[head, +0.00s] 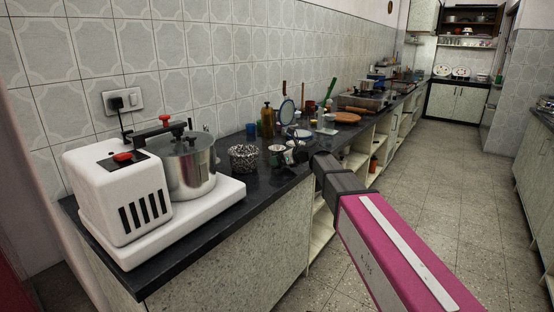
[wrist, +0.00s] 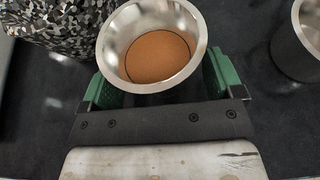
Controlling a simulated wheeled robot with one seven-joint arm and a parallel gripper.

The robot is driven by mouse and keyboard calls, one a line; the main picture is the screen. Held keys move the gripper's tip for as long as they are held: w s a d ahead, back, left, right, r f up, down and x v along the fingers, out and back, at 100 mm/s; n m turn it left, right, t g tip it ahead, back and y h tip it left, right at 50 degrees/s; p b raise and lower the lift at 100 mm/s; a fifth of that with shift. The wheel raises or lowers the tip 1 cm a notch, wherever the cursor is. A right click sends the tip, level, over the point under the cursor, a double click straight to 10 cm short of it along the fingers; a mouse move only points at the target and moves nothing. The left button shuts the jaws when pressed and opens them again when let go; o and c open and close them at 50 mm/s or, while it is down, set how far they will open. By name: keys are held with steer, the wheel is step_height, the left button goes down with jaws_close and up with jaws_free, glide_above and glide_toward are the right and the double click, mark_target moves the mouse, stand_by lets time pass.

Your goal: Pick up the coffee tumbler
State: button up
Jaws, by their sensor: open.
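The coffee tumbler (wrist: 152,55) has a shiny steel rim and inside, with a brown round surface within, seen from above in the wrist view. My gripper (wrist: 156,78) is open, with one green finger on each side of the tumbler. I cannot tell whether the fingers touch it. The tumbler's lower body is hidden by its rim and my gripper. In the head view my arm reaches over the counter edge, and a small cup (head: 277,157) shows near its end.
A black-and-white patterned container (wrist: 55,25) stands close at left of the tumbler; it also shows in the head view (head: 243,158). Another dark steel-rimmed tumbler (wrist: 292,55) stands to the right. A white grinder (head: 118,195) stands on the dark counter (head: 255,190). Bottles and utensils stand behind.

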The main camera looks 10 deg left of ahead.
steer(key=shift+w+a+f, duration=0.2)
steer(key=shift+a, duration=0.25)
steer(key=c, duration=1.1)
steer(key=shift+r, duration=0.15)
step_height(320, 180, up, 10)
steer(key=shift+f, duration=0.2)
